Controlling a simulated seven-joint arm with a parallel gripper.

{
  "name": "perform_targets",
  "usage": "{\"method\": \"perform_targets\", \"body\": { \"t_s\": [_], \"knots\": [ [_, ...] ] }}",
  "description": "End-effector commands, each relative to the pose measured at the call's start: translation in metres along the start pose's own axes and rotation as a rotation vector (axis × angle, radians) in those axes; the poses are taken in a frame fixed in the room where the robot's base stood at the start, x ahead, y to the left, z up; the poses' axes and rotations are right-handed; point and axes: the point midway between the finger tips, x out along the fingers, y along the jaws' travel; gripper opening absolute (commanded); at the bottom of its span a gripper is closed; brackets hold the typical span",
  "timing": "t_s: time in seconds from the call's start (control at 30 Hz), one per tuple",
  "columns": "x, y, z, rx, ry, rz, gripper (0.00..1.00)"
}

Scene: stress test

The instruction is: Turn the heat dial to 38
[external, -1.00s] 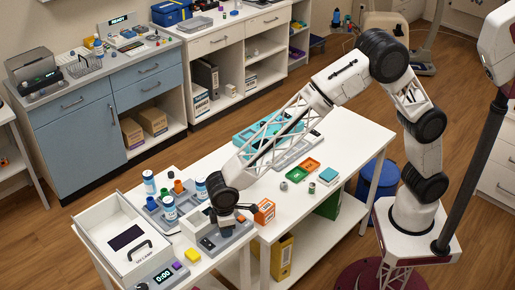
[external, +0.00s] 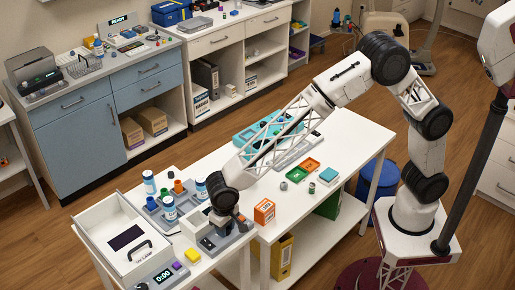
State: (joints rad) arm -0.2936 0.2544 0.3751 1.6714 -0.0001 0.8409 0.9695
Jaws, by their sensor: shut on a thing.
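My gripper (external: 216,218) points down over a grey and white device (external: 209,241) with a small dark display, at the near end of the white table. It is shut on a part at the top of this device; my wrist hides most of that part. The heat dial and its number cannot be made out at this size. I cannot read the device's display.
An orange box (external: 264,211) stands just right of the gripper. A grey tray (external: 152,206) with white-labelled bottles and coloured cups is to the left.

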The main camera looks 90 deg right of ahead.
Motion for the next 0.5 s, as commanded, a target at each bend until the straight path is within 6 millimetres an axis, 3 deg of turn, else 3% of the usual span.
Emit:
{"method": "perform_targets", "body": {
  "t_s": [0.5],
  "knots": [
    [-0.0017,-0.0003,-0.0003,0.441,0.001,-0.002,0.10]
  ]
}}
